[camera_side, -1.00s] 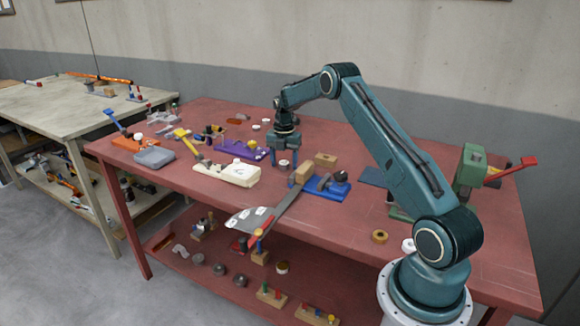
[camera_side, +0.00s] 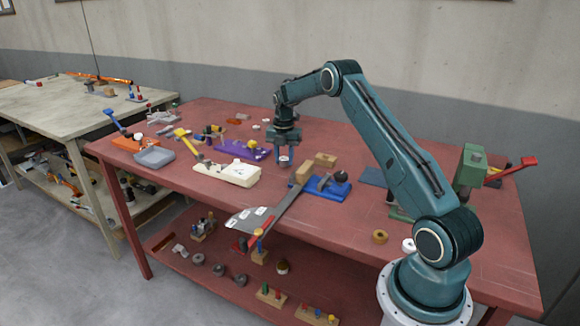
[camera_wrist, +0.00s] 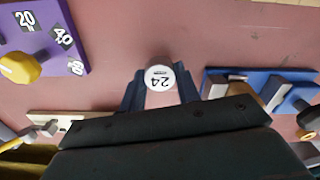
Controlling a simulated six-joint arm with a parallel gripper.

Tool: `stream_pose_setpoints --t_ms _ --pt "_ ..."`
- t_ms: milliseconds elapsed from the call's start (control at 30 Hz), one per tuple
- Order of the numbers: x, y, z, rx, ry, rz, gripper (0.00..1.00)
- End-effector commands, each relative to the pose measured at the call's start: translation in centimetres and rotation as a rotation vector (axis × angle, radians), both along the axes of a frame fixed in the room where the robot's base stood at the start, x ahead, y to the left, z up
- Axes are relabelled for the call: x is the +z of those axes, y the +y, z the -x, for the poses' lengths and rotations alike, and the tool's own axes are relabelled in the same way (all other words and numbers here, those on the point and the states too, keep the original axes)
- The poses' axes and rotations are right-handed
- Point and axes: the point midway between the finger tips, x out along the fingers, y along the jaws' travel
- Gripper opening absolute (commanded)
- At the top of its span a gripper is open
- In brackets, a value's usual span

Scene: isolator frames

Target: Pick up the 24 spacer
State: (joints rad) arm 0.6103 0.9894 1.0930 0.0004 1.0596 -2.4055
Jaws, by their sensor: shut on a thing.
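The 24 spacer is a small cylinder with a white top marked "24" (camera_wrist: 159,78), seen upside down in the wrist view. In the side view the spacer (camera_side: 283,162) shows below my gripper as a small grey-white piece with a dark band. My gripper (camera_wrist: 160,88) is shut on the spacer, with one dark finger on each side of it. In the side view my gripper (camera_side: 284,148) points down over the red table (camera_side: 340,236). I cannot tell whether the spacer touches the table.
A purple block (camera_wrist: 60,30) with a yellow knob and number labels lies to the left. A blue fixture (camera_side: 328,188) with a wooden block stands close on the right. A cream fixture (camera_side: 240,175) is at the front left. The table behind is mostly clear.

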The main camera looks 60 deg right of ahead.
Motion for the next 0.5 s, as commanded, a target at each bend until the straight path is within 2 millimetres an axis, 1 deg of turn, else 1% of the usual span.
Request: stream_pose_setpoints --t_ms 267,500 --pt "4.5 0.0 -0.1 0.0 -0.004 0.002 0.09" --pt "9.9 -0.1 -0.1 0.0 -0.005 0.003 0.09"
